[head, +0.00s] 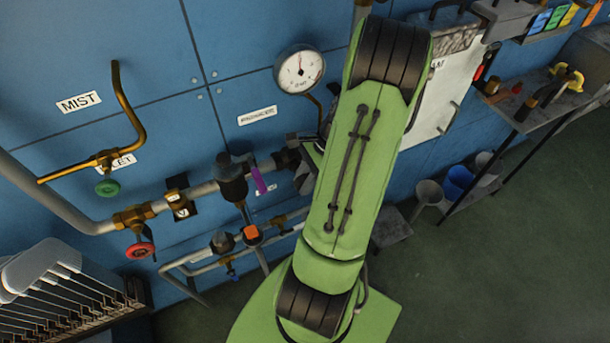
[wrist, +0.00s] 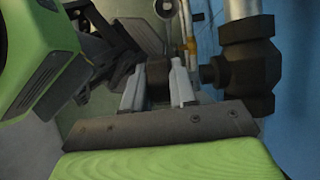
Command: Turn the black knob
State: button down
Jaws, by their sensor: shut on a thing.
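The black knob (wrist: 158,77) sits between the two pale fingers of my gripper (wrist: 156,69) in the wrist view. My gripper is shut on it, and the fingers hide part of its sides. A short stem joins the knob to a dark valve body (wrist: 246,68) at the right. In the head view the knob (head: 287,160) shows only as a small dark shape beside my gripper (head: 302,168), mostly covered by my arm. The valve body (head: 232,182) stands left of it on the grey pipe. The knob's turned angle cannot be told.
A pressure gauge (head: 300,70) is above my gripper. A purple lever (head: 259,180), a red handwheel (head: 139,250), a green knob (head: 107,188) and an orange-capped valve (head: 252,235) are close by.

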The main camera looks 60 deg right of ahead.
jog(key=c, duration=1)
grip_release()
jog(key=shift+r, duration=0.1)
jog(key=p+v, duration=0.4)
jog(key=v, duration=1.1)
jog(key=shift+s+d+r, duration=0.15)
jog(key=shift+s+d, duration=0.1)
jog(key=shift+d, duration=0.05)
jog(key=shift+w, duration=0.1)
